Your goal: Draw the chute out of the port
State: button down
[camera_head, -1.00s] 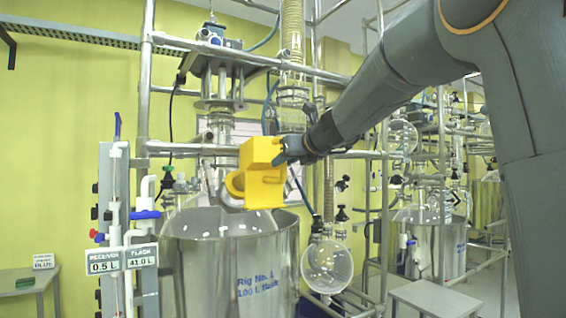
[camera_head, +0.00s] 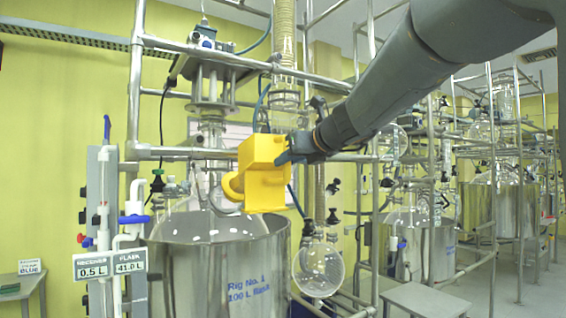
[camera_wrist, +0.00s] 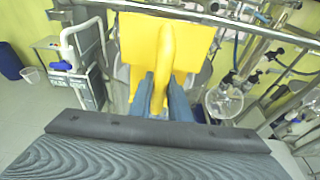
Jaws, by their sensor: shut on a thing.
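My gripper (camera_head: 284,158) reaches in from the right and is shut on the chute. In the wrist view the chute (camera_wrist: 190,45) fills the upper middle, and my two blue-grey fingers (camera_wrist: 160,92) grip its yellow handle bar from both sides. The glass flask (camera_head: 195,222) sits in the vessel below and behind the chute. The port is hidden behind the chute, so I cannot tell whether the spout is in it.
Metal frame pipes (camera_head: 190,153) run close behind the chute. A round glass receiver (camera_head: 318,268) hangs to the right of the vessel. A post with valves and a readout sign (camera_head: 110,265) stands at left. A grey stool (camera_head: 420,300) is at lower right.

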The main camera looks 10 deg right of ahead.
jog(key=v, duration=0.5)
jog(key=shift+s+d+f+p, duration=0.1)
jog(key=shift+s+f+p, duration=0.1)
jog(key=shift+s+p, duration=0.1)
dwell(0.4)
